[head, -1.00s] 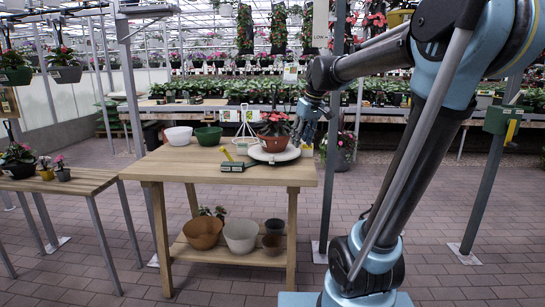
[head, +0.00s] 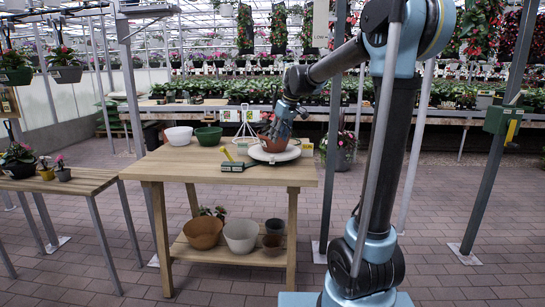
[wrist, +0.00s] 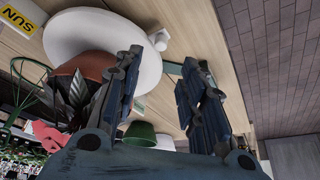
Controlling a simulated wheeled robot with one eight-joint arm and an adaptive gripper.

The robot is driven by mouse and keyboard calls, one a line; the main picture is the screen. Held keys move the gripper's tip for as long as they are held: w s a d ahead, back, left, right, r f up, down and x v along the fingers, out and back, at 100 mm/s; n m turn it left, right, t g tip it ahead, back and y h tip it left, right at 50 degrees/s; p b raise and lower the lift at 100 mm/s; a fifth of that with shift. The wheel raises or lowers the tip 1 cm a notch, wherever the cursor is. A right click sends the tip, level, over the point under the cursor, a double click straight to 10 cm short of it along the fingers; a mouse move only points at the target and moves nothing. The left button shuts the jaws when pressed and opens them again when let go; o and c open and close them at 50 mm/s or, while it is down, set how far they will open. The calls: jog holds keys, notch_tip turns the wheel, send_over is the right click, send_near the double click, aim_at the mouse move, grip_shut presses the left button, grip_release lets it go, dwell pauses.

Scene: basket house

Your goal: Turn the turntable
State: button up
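The turntable (head: 262,157) is a white round disc near the right end of the wooden table. A terracotta pot (head: 276,145) with a dark-leaved, red-flowered plant stands on it. In the wrist view the disc (wrist: 110,38) has a small white knob (wrist: 160,39) at its rim, and the pot (wrist: 92,63) shows beside it. My gripper (head: 279,126) is over the pot and hides much of the plant. In the wrist view its fingers (wrist: 163,68) are spread apart with nothing between them; the left finger overlaps the leaves. Whether it touches them I cannot tell.
Another table (head: 85,183) is at left; a post (head: 329,170) stands by the right end.

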jog(key=x, duration=1)
jog(key=shift+w+a+f, duration=0.1)
jog(key=shift+f, duration=0.15)
grip_shut()
